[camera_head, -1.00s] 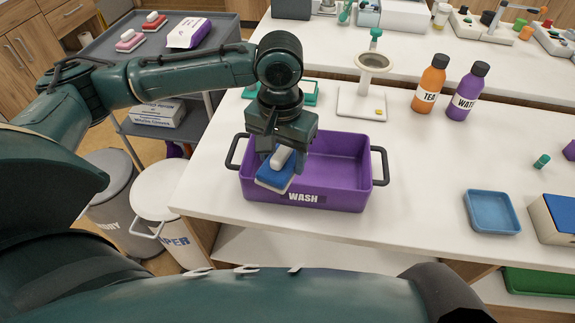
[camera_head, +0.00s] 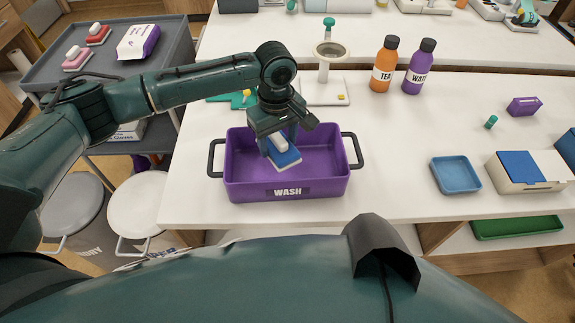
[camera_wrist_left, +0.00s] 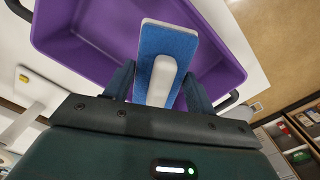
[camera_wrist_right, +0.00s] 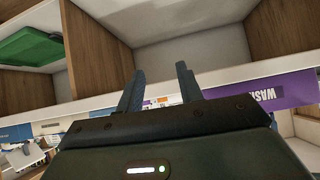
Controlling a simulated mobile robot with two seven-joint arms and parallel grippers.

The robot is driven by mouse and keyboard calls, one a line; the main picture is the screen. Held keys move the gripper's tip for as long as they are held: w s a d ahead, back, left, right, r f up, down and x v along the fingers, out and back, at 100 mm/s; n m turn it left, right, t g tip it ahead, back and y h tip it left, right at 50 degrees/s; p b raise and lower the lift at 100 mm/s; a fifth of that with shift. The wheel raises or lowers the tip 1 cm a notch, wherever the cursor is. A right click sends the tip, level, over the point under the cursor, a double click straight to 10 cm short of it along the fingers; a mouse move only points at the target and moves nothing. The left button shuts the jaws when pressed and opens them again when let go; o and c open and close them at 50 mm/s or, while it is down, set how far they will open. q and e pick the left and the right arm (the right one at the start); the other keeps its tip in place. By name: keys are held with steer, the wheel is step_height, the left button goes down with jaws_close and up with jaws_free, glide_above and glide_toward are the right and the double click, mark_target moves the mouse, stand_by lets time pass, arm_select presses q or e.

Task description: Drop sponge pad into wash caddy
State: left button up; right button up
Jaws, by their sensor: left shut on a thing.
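The sponge pad (camera_head: 286,156) is blue with a white handle on top and a pale underside. My left gripper (camera_head: 276,137) is shut on its white handle. The wash caddy (camera_head: 325,182) is a purple open tub with dark side handles and a WASH label, on the white counter.
An orange bottle (camera_head: 384,64) and a purple bottle (camera_head: 418,67) stand behind the caddy, near a stand with a ring (camera_head: 330,50). A blue tray (camera_head: 455,175) and a box with a blue top (camera_head: 522,172) are at the right. Counter between caddy and tray is clear.

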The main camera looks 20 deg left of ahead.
arm_select(q)
steer(key=shift+f+b, duration=0.35)
steer(key=shift+f, duration=0.35)
steer(key=shift+f+b, duration=0.1)
steer(key=shift+b, duration=0.2)
arm_select(e)
steer(key=shift+w+a+t, duration=0.2)
steer(key=shift+a+t, duration=0.1)
steer(key=shift+s+f, duration=0.1)
arm_select(q)
steer(key=o, duration=1.1)
steer(key=shift+c, duration=0.2)
arm_select(e)
steer(key=shift+s+f, duration=0.1)
arm_select(q)
step_height(320, 180, up, 12)
steer(key=shift+r, duration=0.65)
arm_select(e)
steer(key=shift+a+y, duration=0.15)
steer(key=shift+y, duration=0.15)
